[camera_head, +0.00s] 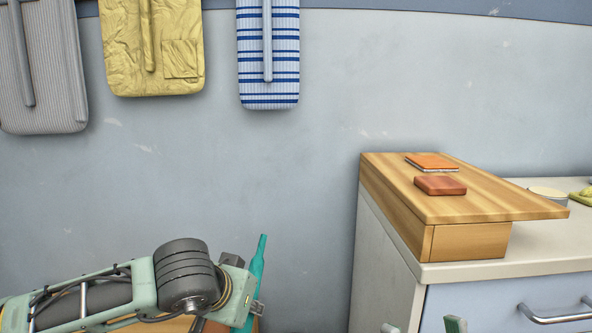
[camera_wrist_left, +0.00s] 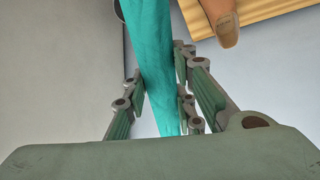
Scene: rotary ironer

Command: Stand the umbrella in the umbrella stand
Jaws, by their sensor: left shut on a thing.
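The teal umbrella (camera_head: 260,265) is upright with a slight tilt in the head view, its narrow tip pointing up. My left gripper (camera_head: 257,295) is shut on the umbrella, low in the head view. In the left wrist view the umbrella (camera_wrist_left: 155,70) runs between the two fingers of my left gripper (camera_wrist_left: 158,95). Its lower part is hidden in the head view. I cannot make out the umbrella stand in either view.
A white cabinet (camera_head: 385,250) stands at the right, with a wooden board (camera_head: 480,205) carrying an orange notebook (camera_head: 432,161) and a red-brown block (camera_head: 440,186). A brown object (camera_wrist_left: 222,22) lies on a wooden surface (camera_wrist_left: 265,20). Garment covers (camera_head: 155,50) hang on the wall.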

